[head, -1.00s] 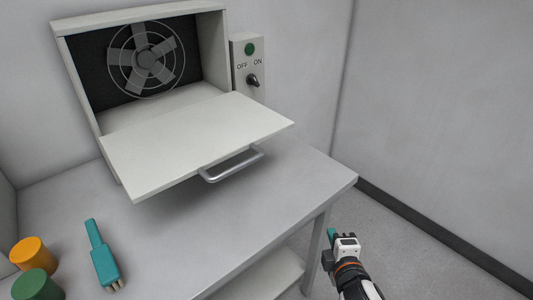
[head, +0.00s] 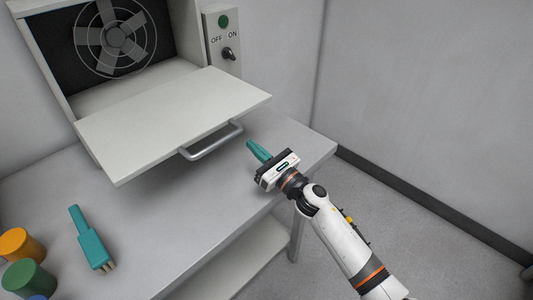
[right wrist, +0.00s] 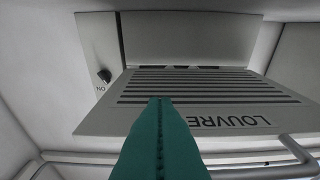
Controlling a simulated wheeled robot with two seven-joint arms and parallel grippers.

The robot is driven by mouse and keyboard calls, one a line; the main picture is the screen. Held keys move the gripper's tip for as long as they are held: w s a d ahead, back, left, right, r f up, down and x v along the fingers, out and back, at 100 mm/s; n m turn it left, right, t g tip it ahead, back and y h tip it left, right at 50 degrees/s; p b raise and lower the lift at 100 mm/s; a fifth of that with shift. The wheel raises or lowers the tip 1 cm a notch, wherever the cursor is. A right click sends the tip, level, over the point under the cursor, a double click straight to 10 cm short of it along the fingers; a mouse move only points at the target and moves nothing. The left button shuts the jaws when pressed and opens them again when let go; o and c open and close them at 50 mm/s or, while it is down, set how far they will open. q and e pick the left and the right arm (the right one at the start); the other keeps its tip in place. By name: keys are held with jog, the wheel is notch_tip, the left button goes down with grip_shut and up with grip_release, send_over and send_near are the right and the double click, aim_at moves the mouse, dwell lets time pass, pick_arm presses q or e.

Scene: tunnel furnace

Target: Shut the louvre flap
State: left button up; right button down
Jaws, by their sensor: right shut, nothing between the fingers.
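The louvre flap (head: 170,115) is a pale panel that hangs open, lowered outward from the front of the fan box. A grey bar handle (head: 213,142) sits on its front edge. In the right wrist view the flap's other face (right wrist: 210,98) shows dark slots and the word LOUVRE upside down; the handle (right wrist: 295,150) is at lower right. My right gripper (head: 255,148) has its teal fingers shut and empty, right of the handle and apart from it. The shut fingers (right wrist: 160,105) also show in the wrist view, below the flap's face. My left gripper is out of view.
The fan box (head: 190,30) with a fan (head: 117,37) stands at the back of the table (head: 170,210). An OFF/ON switch panel (head: 222,40) is beside it. A teal brush-like tool (head: 90,240), an orange cylinder (head: 20,245) and a green cylinder (head: 28,278) are at left.

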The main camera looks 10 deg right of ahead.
jog(key=w+r+p, duration=0.1)
jog(key=w+a+r+p, duration=0.1)
jog(key=r, duration=0.1)
jog(key=w+r+p, duration=0.1)
jog(key=r, duration=0.1)
jog(key=shift+a, duration=0.4)
